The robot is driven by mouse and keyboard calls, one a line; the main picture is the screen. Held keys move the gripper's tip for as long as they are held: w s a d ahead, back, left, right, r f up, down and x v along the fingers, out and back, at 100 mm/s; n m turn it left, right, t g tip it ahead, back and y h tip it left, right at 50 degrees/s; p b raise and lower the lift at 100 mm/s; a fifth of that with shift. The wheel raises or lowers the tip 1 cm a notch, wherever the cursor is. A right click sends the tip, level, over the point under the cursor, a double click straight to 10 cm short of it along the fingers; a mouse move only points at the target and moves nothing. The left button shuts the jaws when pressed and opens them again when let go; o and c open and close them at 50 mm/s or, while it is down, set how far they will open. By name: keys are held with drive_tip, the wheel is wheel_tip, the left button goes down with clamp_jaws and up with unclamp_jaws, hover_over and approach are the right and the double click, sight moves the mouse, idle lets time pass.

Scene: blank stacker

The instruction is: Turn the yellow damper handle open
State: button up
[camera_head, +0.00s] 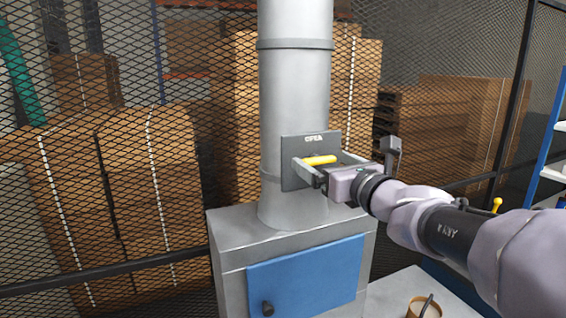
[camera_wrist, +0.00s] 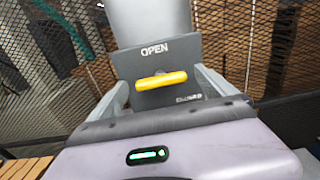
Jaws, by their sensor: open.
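The yellow damper handle (camera_head: 320,160) is a short bar on a dark grey plate (camera_head: 292,150) fixed to the metal flue pipe. In the wrist view the handle (camera_wrist: 161,80) lies nearly level, below the word OPEN at the plate's top. Another label at the plate's lower right is partly hidden and hard to read. My gripper (camera_wrist: 161,77) is open in front of the plate, one finger beyond each end of the handle. A gap shows between the handle and each finger in the wrist view. My gripper also shows in the head view (camera_head: 322,161).
The pipe (camera_head: 295,90) rises from a grey metal box with a blue door (camera_head: 305,280) and a dark knob. A low surface at the lower right holds a round container (camera_head: 424,307). Wire mesh fencing stands behind, with stacked cartons (camera_head: 120,200) beyond it.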

drive_tip(key=c, duration=1.4)
drive_tip(key=shift+b, duration=0.4)
drive_tip(key=n+b, duration=0.3)
drive_tip(key=shift+f+b, duration=0.25)
drive_tip(key=shift+b, duration=0.05)
drive_tip(key=n+b, duration=0.5)
drive_tip(key=b, duration=0.1)
drive_tip(key=shift+a+n, duration=0.1)
drive_tip(key=shift+n, duration=0.3)
drive_tip(key=n+b, duration=0.5)
drive_tip(key=shift+f, duration=0.1)
drive_tip(key=shift+n+b, duration=1.7)
drive_tip(key=shift+n, duration=0.3)
drive_tip(key=shift+r, duration=0.2)
